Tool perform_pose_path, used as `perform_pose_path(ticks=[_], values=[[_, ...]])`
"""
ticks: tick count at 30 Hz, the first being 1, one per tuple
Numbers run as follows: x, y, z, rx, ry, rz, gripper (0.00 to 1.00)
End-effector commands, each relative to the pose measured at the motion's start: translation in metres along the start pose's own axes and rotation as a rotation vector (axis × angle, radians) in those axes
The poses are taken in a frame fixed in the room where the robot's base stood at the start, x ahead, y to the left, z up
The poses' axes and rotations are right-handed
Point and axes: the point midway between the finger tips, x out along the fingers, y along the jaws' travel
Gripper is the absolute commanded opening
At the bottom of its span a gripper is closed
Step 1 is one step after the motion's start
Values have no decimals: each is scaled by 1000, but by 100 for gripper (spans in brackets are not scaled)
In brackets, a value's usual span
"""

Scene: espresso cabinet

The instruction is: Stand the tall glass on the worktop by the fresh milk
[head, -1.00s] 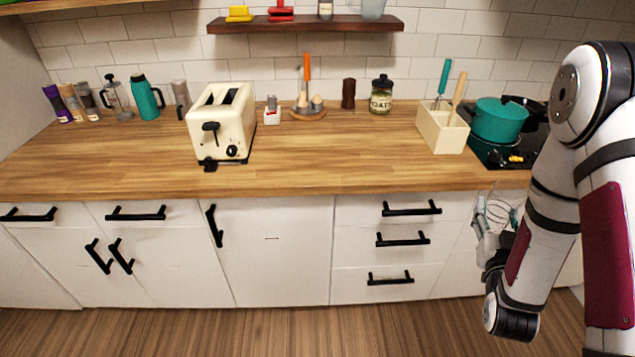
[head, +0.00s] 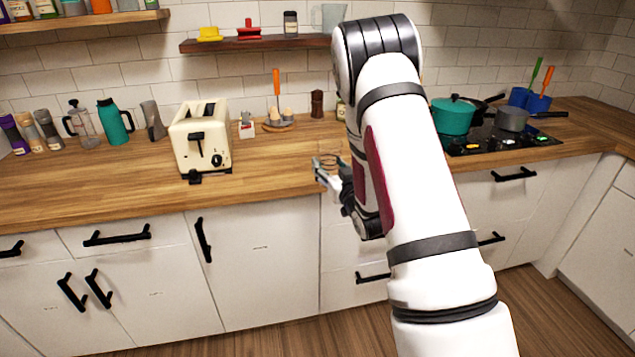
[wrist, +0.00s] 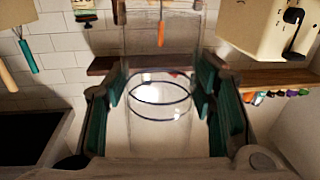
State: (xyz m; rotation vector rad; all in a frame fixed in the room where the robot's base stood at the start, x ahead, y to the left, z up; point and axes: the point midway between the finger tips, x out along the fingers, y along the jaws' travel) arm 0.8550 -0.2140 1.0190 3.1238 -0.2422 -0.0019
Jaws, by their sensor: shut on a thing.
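My gripper (head: 326,172) is shut on the tall glass (head: 333,158), a clear tumbler with dark rings, at the front edge of the wooden worktop (head: 265,165). In the wrist view the glass (wrist: 160,122) is between the two green finger pads of my gripper (wrist: 162,95). The glass's lower part is hard to make out in the head view. I cannot pick out a thing clearly marked as fresh milk; a small white and red item (head: 247,127) stands beside the toaster, its label unreadable.
A cream toaster (head: 201,140) stands left of my gripper. Behind are an egg holder (head: 279,124) and a brown mill (head: 317,104). A teal pot (head: 452,116) is on the hob (head: 490,140) at right. The worktop between toaster and gripper is clear.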

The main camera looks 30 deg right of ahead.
Motion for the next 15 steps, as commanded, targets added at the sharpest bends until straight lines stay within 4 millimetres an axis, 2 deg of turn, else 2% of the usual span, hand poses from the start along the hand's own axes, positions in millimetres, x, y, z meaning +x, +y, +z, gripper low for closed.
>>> perform_pose_path(ticks=[1,3,6,10,12,15], values=[[10,34,2,-4,6,31,14],[15,70,2,-5,6,55,14],[17,112,1,-5,3,85,14],[16,150,-1,-5,1,113,14],[14,161,-2,-3,0,120,14],[17,163,-3,-3,0,123,14]])
